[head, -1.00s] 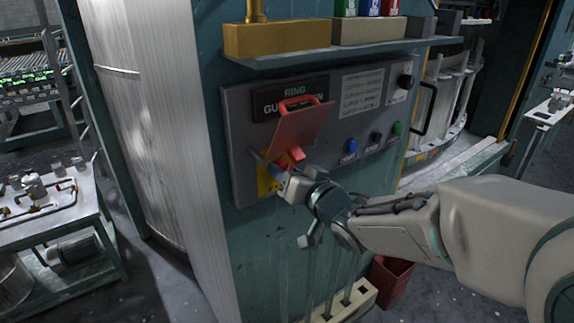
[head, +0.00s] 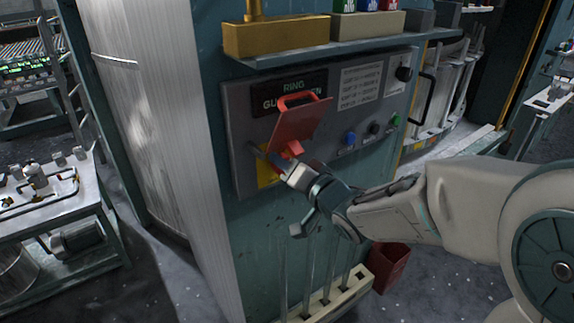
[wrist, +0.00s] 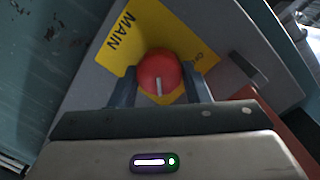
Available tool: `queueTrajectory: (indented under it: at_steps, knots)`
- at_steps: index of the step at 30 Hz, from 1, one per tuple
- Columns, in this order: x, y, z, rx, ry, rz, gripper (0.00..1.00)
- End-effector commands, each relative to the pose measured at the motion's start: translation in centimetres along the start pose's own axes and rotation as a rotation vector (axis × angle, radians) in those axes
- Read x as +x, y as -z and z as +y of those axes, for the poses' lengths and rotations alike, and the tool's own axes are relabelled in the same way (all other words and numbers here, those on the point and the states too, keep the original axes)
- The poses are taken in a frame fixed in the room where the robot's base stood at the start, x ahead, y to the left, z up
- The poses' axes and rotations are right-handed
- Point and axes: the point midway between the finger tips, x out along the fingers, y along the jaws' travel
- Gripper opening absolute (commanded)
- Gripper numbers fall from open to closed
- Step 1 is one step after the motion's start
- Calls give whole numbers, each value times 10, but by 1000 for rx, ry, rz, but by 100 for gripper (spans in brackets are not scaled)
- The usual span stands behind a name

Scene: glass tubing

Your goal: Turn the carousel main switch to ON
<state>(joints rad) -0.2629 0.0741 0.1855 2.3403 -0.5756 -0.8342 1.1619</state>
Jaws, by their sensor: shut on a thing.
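The main switch is a round red knob (wrist: 159,72) with a white pointer mark, on a yellow plate (wrist: 128,38) lettered "MAIN". In the wrist view the pointer lies toward the gripper, at the bottom of the knob. My gripper (wrist: 160,90) has one finger on each side of the knob and is shut on it. In the head view my gripper (head: 282,170) reaches the lower left of the grey panel (head: 236,120). The red hinged cover (head: 299,122) stands raised above the switch. The knob is mostly hidden there by the cover and gripper.
A blue button (head: 350,138), a dark one and a green one (head: 395,120) sit right of the cover. A shelf with boxes (head: 277,38) juts out above the panel. A rack of rods (head: 328,300) and a red bin (head: 390,265) stand below.

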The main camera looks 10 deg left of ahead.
Motion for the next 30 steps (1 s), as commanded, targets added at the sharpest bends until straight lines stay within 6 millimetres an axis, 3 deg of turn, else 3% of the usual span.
queueTrajectory:
  at_steps: [3, 4, 6, 19, 30]
  knots:
    - [0, 0, 0, 3, -1, 0, 20]
    - [0, 0, 0, 3, -1, 0, 46]
    - [0, 0, 0, 3, -1, 0, 65]
    - [-8, 0, 1, 0, -1, 1, 65]
    - [-68, 0, 1, -2, -2, 3, 65]
